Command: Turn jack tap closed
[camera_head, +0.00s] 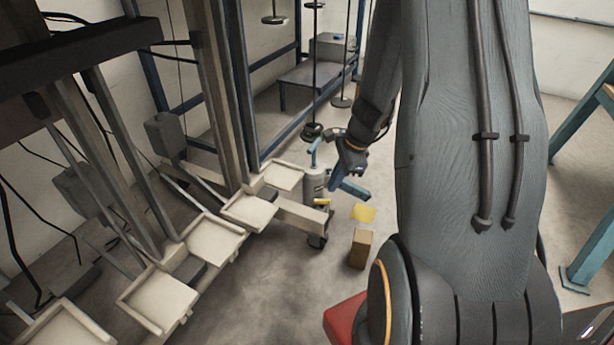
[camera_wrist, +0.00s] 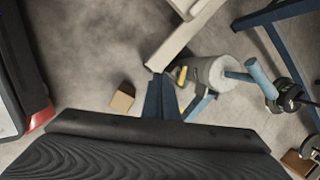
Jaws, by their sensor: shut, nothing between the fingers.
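The jack is a grey upright cylinder (camera_head: 314,178) with a light blue lever on top, left of my gripper in the head view. It also shows in the wrist view (camera_wrist: 212,73), right of centre. Its tap is a small yellow handle (camera_head: 322,201) low on the jack's side, and it shows in the wrist view (camera_wrist: 182,76) too. My gripper (camera_head: 337,186) has dark blue fingers, also seen in the wrist view (camera_wrist: 163,80). They are shut and empty, with tips close beside the tap. I cannot tell whether they touch it. My wrist hides part of the view.
A beige beam (camera_head: 290,211) runs beside the jack, with pale trays (camera_head: 248,212) to the left. A blue frame (camera_head: 240,85) stands behind.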

